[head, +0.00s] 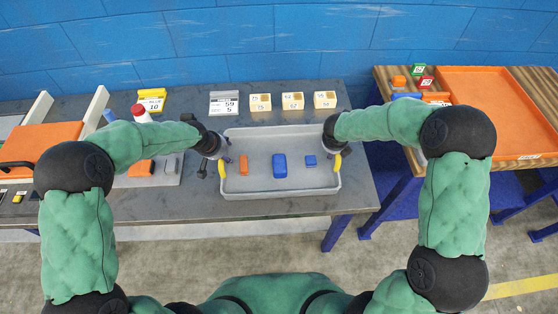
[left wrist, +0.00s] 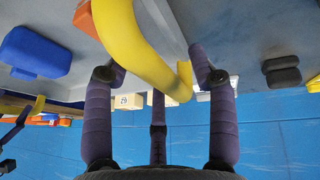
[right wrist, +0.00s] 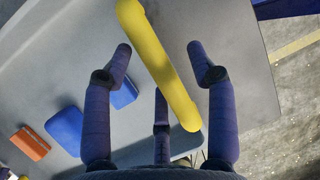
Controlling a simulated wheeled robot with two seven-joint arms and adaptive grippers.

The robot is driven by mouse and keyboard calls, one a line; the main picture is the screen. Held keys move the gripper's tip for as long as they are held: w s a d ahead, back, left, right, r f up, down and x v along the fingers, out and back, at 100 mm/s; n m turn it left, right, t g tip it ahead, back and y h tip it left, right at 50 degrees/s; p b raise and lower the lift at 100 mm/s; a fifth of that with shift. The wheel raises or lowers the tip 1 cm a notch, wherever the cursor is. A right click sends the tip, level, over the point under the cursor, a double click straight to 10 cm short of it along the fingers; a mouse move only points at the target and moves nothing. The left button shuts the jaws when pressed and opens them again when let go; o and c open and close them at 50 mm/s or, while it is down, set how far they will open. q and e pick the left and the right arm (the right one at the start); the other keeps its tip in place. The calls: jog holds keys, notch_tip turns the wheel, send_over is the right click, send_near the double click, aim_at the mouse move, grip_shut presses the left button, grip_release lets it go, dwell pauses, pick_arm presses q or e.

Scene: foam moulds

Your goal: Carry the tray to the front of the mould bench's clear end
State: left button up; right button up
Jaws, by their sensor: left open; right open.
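The grey tray (head: 280,185) lies on the bench's dark top near its right end. It holds an orange block (head: 243,165), a larger blue block (head: 279,166) and a small blue block (head: 311,161). A yellow handle stands at each end of the tray. My left gripper (head: 222,160) is open at the left handle; in the left wrist view that yellow handle (left wrist: 140,45) passes between its fingers. My right gripper (head: 338,150) is open at the right handle; in the right wrist view that yellow handle (right wrist: 160,65) lies between its fingers. I cannot tell whether the fingers touch the handles.
Several pale blocks (head: 293,101) and a grey number card (head: 224,103) stand behind the tray. An orange mould (head: 40,148) and a grey board (head: 150,175) are to the left. A wooden bench with an orange tray (head: 490,100) stands to the right, across a gap.

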pick_arm(q)
grip_shut()
pick_arm(e)
grip_shut()
pick_arm(q)
jog(key=shift+w+r, duration=0.1)
pick_arm(e)
jog(key=shift+w+r, duration=0.1)
